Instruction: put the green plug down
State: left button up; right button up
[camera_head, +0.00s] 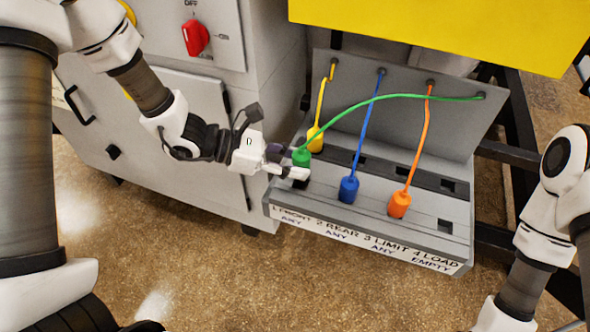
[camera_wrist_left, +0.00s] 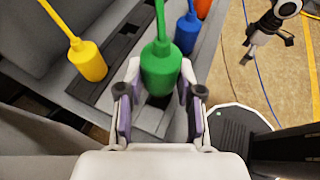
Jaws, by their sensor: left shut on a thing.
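The green plug (camera_head: 301,157), on a green cable, is at the front-left end of the grey socket panel (camera_head: 420,215), above the label 1 FRONT. My left gripper (camera_head: 288,168) is shut on it from the left. In the left wrist view the green plug (camera_wrist_left: 161,70) stands upright between the fingers of my left gripper (camera_wrist_left: 160,100). The fingers hide its lower end, so I cannot tell whether it is seated in a socket. My right gripper (camera_wrist_left: 250,52) shows small in the left wrist view; its jaws are unclear.
A yellow plug (camera_head: 316,140) stands just behind the green one. A blue plug (camera_head: 348,190) and an orange plug (camera_head: 399,205) stand to its right in the front row. The front-right socket (camera_head: 445,226) is empty. The green cable (camera_head: 400,96) crosses above the other cables.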

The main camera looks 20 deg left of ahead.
pick_arm(q)
notch_tip(320, 180, down, 3)
jog(key=shift+s+r, duration=0.1)
jog(key=shift+s, duration=0.05)
jog(key=shift+f, duration=0.25)
jog(key=shift+f+b, duration=0.35)
jog(key=o, duration=1.1)
jog(key=shift+o, duration=0.2)
jog(key=shift+r, duration=0.1)
